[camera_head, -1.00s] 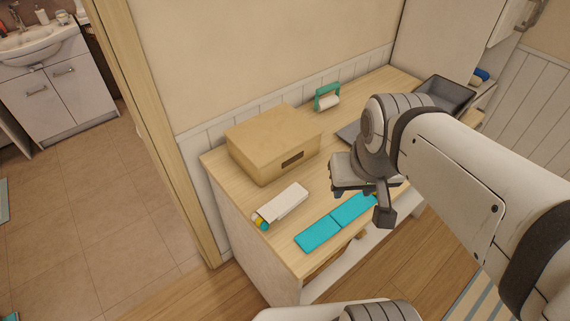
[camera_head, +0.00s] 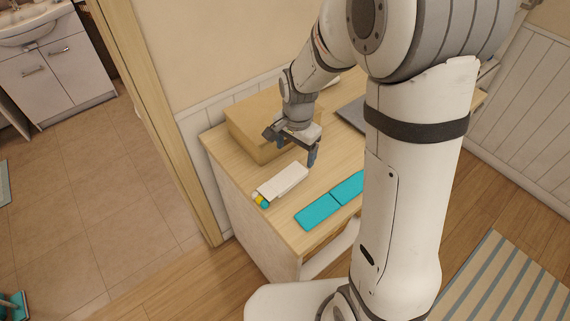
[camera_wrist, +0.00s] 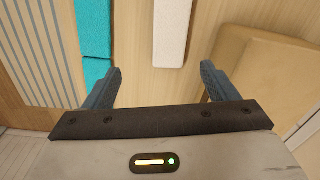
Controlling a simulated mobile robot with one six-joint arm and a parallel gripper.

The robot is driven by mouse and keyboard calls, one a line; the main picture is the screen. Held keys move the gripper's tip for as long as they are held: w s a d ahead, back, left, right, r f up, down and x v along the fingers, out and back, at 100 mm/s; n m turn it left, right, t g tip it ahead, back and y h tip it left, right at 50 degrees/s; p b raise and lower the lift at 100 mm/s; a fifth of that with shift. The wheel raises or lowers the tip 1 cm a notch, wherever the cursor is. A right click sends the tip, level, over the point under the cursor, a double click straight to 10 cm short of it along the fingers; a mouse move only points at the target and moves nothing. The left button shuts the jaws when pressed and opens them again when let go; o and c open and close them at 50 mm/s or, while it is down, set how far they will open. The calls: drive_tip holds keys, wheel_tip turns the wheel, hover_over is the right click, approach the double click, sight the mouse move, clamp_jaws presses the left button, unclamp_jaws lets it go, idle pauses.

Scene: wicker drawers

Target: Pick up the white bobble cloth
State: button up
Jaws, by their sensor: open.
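The white bobble cloth (camera_head: 284,181) lies folded in a long strip on the wooden top of the dresser, with yellow and blue bobbles at its near-left end. In the wrist view the white cloth (camera_wrist: 171,35) shows at the top, ahead of the fingers and between their lines; its bobble end is out of that view. My gripper (camera_head: 290,150) is open and empty, above the dresser near the cloth's far end. Its two blue-grey fingers are spread apart in the wrist view (camera_wrist: 161,72).
A tan box (camera_head: 243,128) stands just behind the cloth, close to my gripper. Two teal folded pieces (camera_head: 320,210) lie to the right of the cloth. A dark flat thing (camera_head: 352,113) is partly hidden by my arm. Bare wood separates the cloth and teal pieces.

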drive_tip(key=m, duration=0.2)
hover_over(287, 176)
drive_tip(key=shift+g, duration=0.3)
wheel_tip(287, 176, down, 5)
drive_tip(key=shift+w+f, duration=0.1)
drive_tip(key=shift+f+p, duration=1.1)
drive_tip(key=shift+f, duration=2.65)
drive_tip(key=c, duration=1.1)
